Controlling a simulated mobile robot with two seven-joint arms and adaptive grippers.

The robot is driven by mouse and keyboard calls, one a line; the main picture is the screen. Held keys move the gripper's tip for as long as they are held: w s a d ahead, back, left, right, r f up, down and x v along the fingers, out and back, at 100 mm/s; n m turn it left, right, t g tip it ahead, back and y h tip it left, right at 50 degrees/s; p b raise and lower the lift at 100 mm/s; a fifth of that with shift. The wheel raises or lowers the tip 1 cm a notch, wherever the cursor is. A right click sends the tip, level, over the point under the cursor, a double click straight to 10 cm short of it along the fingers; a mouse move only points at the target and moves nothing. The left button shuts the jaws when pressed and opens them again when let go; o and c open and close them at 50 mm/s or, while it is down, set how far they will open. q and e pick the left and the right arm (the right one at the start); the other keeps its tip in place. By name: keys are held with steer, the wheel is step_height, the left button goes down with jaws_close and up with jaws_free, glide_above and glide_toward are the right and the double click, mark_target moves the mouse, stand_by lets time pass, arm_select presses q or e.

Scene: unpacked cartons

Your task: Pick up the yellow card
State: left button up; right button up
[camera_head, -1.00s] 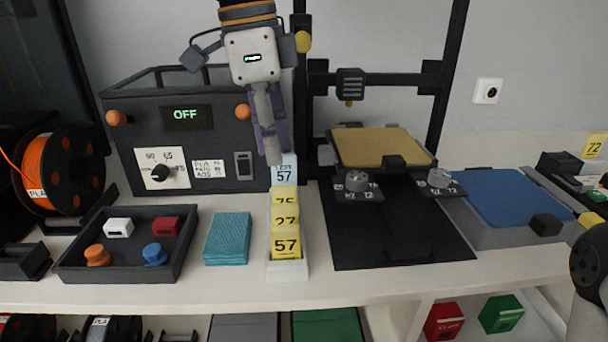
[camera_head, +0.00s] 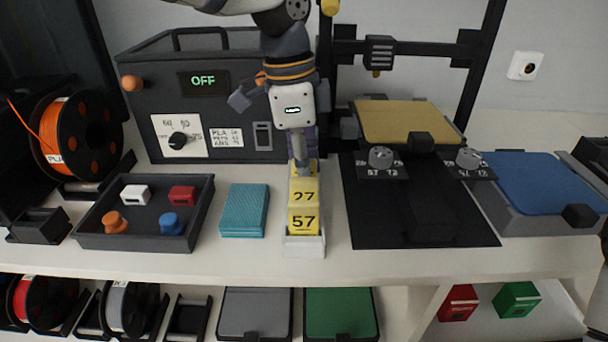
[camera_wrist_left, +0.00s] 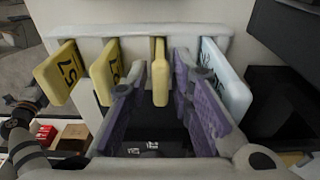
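A white card holder (camera_head: 304,247) bears upright yellow cards: a front one marked 57 (camera_head: 303,222), one marked 27 (camera_head: 303,195) behind it, and a third, mostly covered by my left gripper (camera_head: 301,165). In the left wrist view the third yellow card (camera_wrist_left: 160,75) stands edge-on between the purple finger pads of my left gripper (camera_wrist_left: 156,85). The fingers are open, with gaps beside the card. The yellow 57 card (camera_wrist_left: 60,72) and another yellow card (camera_wrist_left: 105,72) stand left of them, a light blue card (camera_wrist_left: 226,80) right. The head view hides the blue card.
A teal stack (camera_head: 244,211) and a dark tray (camera_head: 145,242) with small parts lie left of the holder. A control box (camera_head: 215,130) stands behind. A printer with a tan plate (camera_head: 408,122) stands to the right.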

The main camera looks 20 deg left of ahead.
arm_select(q)
jaws_close()
steer(key=shift+r, duration=0.25)
step_height(320, 180, up, 3)
steer(key=shift+w+f, duration=0.1)
steer(key=shift+f, duration=0.1)
steer(key=s+r, duration=0.1)
steer(key=r, duration=0.1)
steer(key=s+d+r, duration=0.1)
steer(key=r, duration=0.1)
steer(key=s+d+r, duration=0.1)
steer(key=s+r, duration=0.1)
steer(key=shift+s+d+p, duration=0.1)
steer(key=shift+d+p, duration=0.15)
steer(key=shift+p, duration=0.05)
steer(key=s+d+r, duration=0.4)
steer(key=s, duration=0.4)
steer(key=shift+d, duration=0.4)
steer(key=shift+f, duration=0.1)
